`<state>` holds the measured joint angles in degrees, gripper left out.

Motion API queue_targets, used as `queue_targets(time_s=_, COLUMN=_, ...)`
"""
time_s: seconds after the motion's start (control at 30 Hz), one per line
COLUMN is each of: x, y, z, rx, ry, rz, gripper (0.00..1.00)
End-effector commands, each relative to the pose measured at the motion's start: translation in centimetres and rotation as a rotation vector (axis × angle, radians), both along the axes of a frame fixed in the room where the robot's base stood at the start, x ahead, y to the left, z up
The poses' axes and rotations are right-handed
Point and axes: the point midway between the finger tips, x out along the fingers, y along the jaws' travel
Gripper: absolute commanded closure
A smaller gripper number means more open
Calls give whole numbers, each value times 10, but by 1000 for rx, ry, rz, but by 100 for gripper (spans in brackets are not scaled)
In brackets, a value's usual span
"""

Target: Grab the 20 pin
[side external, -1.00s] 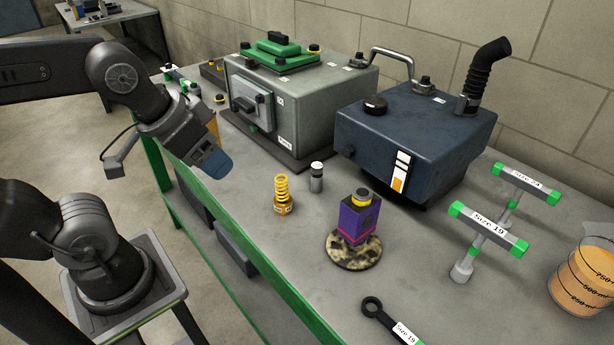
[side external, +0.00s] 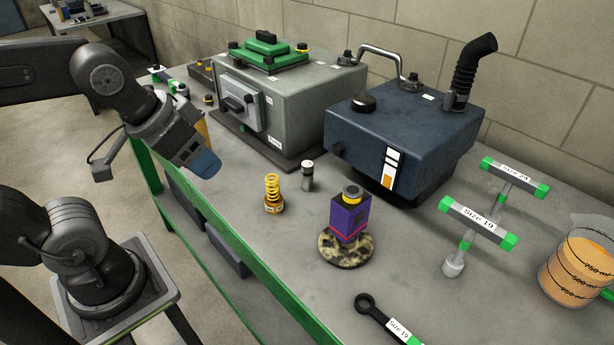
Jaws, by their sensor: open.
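My gripper (side external: 205,164) hangs at the left, above the bench's near left edge, with its blue fingertip end pointing down and right. It holds nothing that I can see; the gap between its fingers is hard to make out from this side. A short upright silver-and-black cylinder (side external: 307,176) with a pale marked top stands on the bench to the right of my gripper, apart from it. It may be the 20 pin, but its marking is too small to read.
A yellow spring part (side external: 273,194) stands left of the cylinder. A purple block on a round base (side external: 346,248) is in front. A grey machine box (side external: 290,104) and a blue tank (side external: 405,135) stand behind. T-handles (side external: 478,222), a wrench (side external: 375,315) and a beaker (side external: 580,268) are right.

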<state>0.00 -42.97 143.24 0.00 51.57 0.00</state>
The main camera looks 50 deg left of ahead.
Motion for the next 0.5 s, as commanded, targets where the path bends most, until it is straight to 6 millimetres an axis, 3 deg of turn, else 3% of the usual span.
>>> queue_targets(time_s=0.27, x=5, y=-6, z=-8, rx=-88, ry=90, rz=53, gripper=41)
queue_targets(time_s=0.5, x=35, y=-33, z=-31, rx=-521, ry=475, rz=325, gripper=41)
